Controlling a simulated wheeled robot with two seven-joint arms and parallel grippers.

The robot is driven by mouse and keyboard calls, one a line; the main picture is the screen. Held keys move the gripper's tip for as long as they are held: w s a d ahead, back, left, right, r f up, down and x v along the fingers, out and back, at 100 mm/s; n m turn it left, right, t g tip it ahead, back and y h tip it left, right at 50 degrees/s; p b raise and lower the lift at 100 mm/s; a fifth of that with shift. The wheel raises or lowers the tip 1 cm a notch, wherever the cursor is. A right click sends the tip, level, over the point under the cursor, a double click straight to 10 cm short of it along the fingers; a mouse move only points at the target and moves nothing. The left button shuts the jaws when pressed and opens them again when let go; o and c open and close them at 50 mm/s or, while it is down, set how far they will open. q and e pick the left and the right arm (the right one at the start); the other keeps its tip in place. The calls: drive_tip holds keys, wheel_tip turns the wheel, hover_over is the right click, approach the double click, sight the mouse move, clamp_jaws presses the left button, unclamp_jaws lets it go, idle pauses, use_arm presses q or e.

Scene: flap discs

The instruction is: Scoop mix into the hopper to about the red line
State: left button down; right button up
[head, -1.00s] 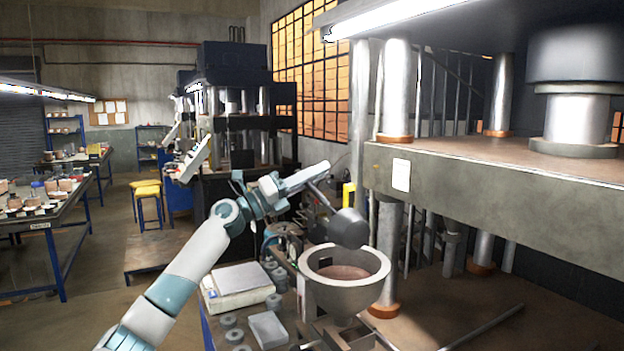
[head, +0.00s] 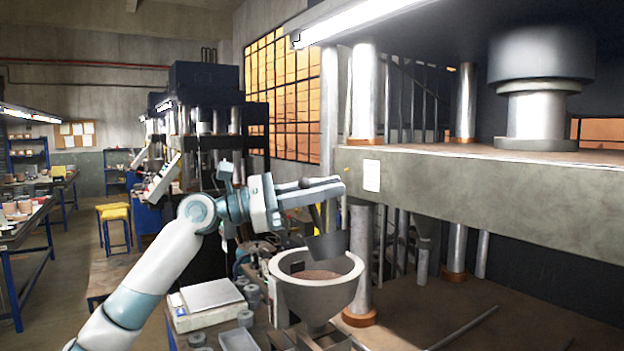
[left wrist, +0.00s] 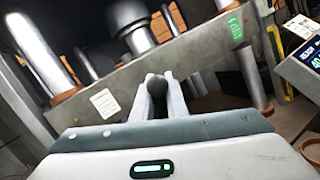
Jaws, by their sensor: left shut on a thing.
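The hopper (head: 316,296) is a grey round bowl on a stand, with brown mix (head: 312,275) inside below its rim. My left gripper (head: 335,186) is above the hopper, shut on the handle of a dark grey scoop (head: 328,246). The scoop hangs steeply tilted over the bowl opening, its lower end close to the mix. In the left wrist view the fingers close on the rounded dark handle end (left wrist: 155,84). I cannot see the red line or whether mix is left in the scoop. My right gripper is not in view.
A large press with a thick grey plate (head: 450,195) and steel columns stands just right of the hopper. A scale with a pale plate (head: 208,296) and several grey rings sit to the left. A metal bar (head: 465,327) lies on the bench at right.

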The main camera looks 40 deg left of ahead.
use_arm(q)
drive_tip(key=s+d+f+m+g, duration=0.1)
drive_tip(key=s+d+f+m, duration=0.1)
drive_tip(key=d+f+m, duration=0.2)
drive_tip(key=shift+s+d+f+m+g+y, duration=0.15)
drive_tip(key=shift+d+m+g+y, duration=0.2)
drive_tip(key=shift+m, duration=0.35)
drive_tip(key=shift+a, duration=0.1)
idle(0.4)
